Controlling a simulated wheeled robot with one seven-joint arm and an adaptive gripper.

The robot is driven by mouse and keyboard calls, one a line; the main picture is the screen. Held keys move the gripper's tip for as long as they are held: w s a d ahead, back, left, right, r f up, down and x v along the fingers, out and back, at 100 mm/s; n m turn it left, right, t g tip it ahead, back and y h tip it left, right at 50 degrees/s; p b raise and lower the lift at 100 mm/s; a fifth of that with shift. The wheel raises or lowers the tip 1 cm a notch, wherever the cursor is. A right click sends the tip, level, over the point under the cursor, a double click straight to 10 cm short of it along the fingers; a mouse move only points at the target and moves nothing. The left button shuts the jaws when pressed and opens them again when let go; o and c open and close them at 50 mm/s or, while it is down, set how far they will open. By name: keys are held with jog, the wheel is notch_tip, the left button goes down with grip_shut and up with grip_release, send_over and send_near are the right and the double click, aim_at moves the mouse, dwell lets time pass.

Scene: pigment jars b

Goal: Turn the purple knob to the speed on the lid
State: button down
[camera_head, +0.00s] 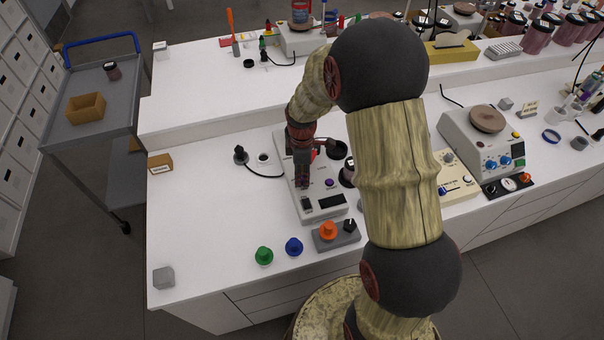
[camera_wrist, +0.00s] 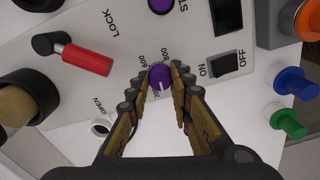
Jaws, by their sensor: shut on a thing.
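The purple knob (camera_wrist: 159,76) sits on the pale machine panel (camera_wrist: 120,90), between the fingertips of my gripper (camera_wrist: 161,82), which is shut on it in the wrist view. A white pointer line shows on the knob's near side, toward the gripper. Printed speed numbers surround the knob; some are partly hidden by the fingers. A second purple round part (camera_wrist: 160,4) lies beyond it at the top edge. In the head view my gripper (camera_head: 302,180) is down on the machine (camera_head: 322,204) and hides the knob. I cannot read a speed on any lid.
The panel has a red lever (camera_wrist: 85,60) marked LOCK and an ON/OFF switch (camera_wrist: 223,66).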

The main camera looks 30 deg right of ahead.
jog(key=m+p, duration=0.1)
jog(key=m, duration=0.6)
jog(key=m+p, duration=0.1)
jog(key=m, duration=0.6)
jog(key=shift+m, duration=0.3)
jog(key=m, duration=0.3)
jog(key=shift+m+p, duration=0.3)
jog(key=shift+p, duration=0.05)
jog(key=m, duration=0.3)
jog(key=shift+m, duration=0.3)
jog(key=m, duration=0.7)
jog(key=shift+p, duration=0.35)
jog(key=c, duration=1.6)
grip_release()
